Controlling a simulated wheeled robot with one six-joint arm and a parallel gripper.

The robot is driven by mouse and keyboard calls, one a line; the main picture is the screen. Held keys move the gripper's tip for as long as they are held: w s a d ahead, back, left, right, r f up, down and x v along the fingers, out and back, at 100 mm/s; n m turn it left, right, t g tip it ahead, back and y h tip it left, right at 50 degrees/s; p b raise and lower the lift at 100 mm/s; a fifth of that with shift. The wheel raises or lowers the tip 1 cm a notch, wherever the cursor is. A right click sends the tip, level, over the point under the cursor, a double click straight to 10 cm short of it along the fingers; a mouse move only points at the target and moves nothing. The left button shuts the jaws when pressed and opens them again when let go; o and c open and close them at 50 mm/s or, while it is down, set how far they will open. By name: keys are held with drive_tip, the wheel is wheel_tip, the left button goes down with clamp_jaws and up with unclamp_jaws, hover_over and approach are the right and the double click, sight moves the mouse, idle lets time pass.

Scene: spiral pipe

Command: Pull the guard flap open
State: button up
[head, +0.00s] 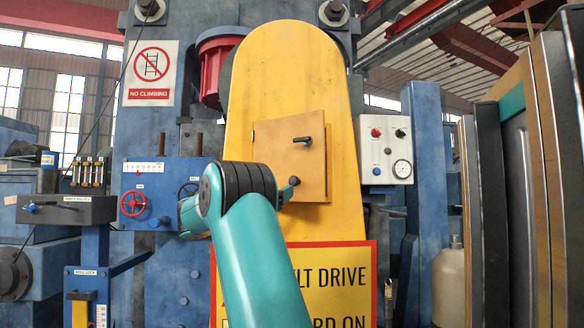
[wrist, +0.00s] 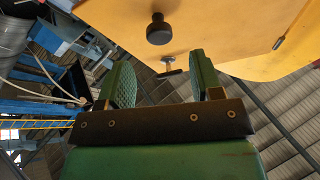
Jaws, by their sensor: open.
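My arm covers the flap's lower left corner. In the wrist view the flap (wrist: 225,25) fills the top, with the round black knob (wrist: 159,30) above my fingers and the T-shaped handle (wrist: 170,68) showing between them. My gripper (wrist: 160,75) has its two green fingers apart, with nothing held. In the head view my gripper is mostly hidden behind my arm.
A red-edged warning sign (head: 330,290) is below the flap. A gauge box (head: 386,150) is right of the guard, and a red handwheel (head: 133,203) is at the left. Tall panels (head: 530,180) stand at the far right.

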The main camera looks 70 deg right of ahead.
sight(292, 182)
drive_tip(key=p+x, duration=0.3)
drive_tip(key=x, duration=0.2)
drive_tip(key=shift+s+d+r+p, duration=0.15)
drive_tip(key=shift+r+p, duration=0.15)
drive_tip(key=shift+p, duration=0.05)
drive_tip(key=shift+s+d+p, duration=0.15)
drive_tip(key=shift+d+p, duration=0.15)
drive_tip(key=shift+d, duration=0.25)
clamp_jaws()
